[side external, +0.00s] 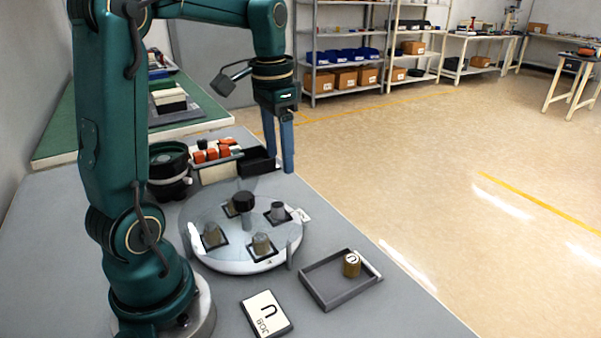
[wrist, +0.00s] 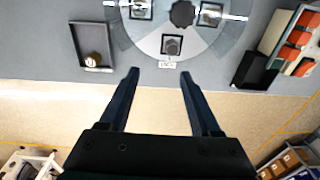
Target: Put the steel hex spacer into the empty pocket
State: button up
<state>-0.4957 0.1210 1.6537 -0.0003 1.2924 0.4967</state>
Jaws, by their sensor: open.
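A round pale dial (side external: 216,258) with a black centre knob (side external: 243,202) stands on the grey bench. Grey parts sit in dark square pockets at its left (side external: 213,235), front (side external: 261,244) and right (side external: 278,211). The pocket behind the knob is partly hidden, and I cannot tell whether it is empty. In the wrist view a grey, hex-looking part (wrist: 172,45) is in the nearest pocket; I cannot say for sure which part is the steel hex spacer. My gripper (side external: 281,165) is open and empty, high beyond the dial; it also shows in the wrist view (wrist: 160,72).
A shallow grey tray (side external: 322,299) holds a brass-coloured cylinder (side external: 351,266) with a marked top. A card reading JOB U (side external: 266,314) lies beside it. A black bin (side external: 257,161) and orange parts (side external: 211,153) stand behind the dial. The bench's right edge drops to the floor.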

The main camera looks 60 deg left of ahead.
jog(key=s+d+f+t, duration=0.1)
jog(key=s+d+t, duration=0.3)
jog(key=s+d, duration=0.5)
jog(key=d, duration=0.4)
jog(key=shift+t, duration=0.4)
jog(key=shift+a, duration=0.1)
